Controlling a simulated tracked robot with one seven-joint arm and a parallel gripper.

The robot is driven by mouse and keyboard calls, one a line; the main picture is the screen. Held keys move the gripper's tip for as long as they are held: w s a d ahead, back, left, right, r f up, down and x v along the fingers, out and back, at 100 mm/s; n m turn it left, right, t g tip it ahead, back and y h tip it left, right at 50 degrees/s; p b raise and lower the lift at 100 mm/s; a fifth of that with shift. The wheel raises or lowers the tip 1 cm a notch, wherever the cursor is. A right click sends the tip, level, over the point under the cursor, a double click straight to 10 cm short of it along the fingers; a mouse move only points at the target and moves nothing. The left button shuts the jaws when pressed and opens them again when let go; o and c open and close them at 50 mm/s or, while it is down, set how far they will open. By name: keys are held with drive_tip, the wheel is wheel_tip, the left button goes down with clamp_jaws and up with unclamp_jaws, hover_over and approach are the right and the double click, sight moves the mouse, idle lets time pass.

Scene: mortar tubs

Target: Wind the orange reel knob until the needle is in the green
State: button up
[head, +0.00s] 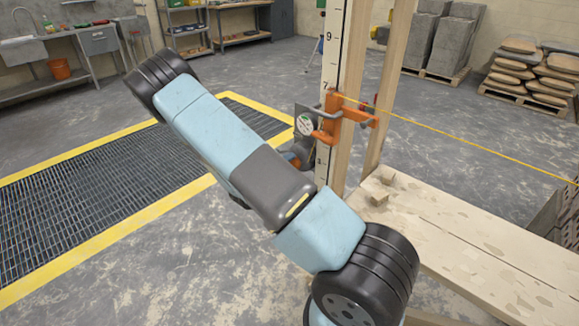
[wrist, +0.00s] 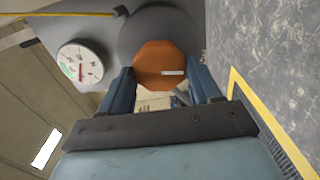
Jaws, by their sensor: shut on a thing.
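The orange reel knob (wrist: 160,62) is eight-sided with a white mark on its face. It sits on a dark round reel (wrist: 185,25). My gripper (wrist: 163,75) is shut on the knob, one blue finger on each side. The white gauge dial (wrist: 84,58) is left of the knob in the wrist view. Its red needle points down in that picture, and a green band shows at the dial's lower left; the needle looks just outside the green. In the head view the dial (head: 304,125) shows small, and my arm hides most of the reel and my gripper.
An orange clamp (head: 340,118) holds onto an upright wooden post beside a numbered staff (head: 332,50). A yellow line (head: 470,142) runs from it to the right. A wooden bench (head: 470,250) stands at right. A yellow-edged floor grate (head: 90,185) lies at left.

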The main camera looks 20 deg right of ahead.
drive_tip(key=shift+a+f+m, duration=0.15)
drive_tip(key=shift+m, duration=0.45)
drive_tip(key=o, duration=0.8)
drive_tip(key=shift+f, duration=0.1)
drive_tip(key=shift+o, duration=1.3)
drive_tip(key=v, duration=1.3)
drive_tip(key=shift+s+a, duration=0.2)
drive_tip(key=shift+a, duration=0.15)
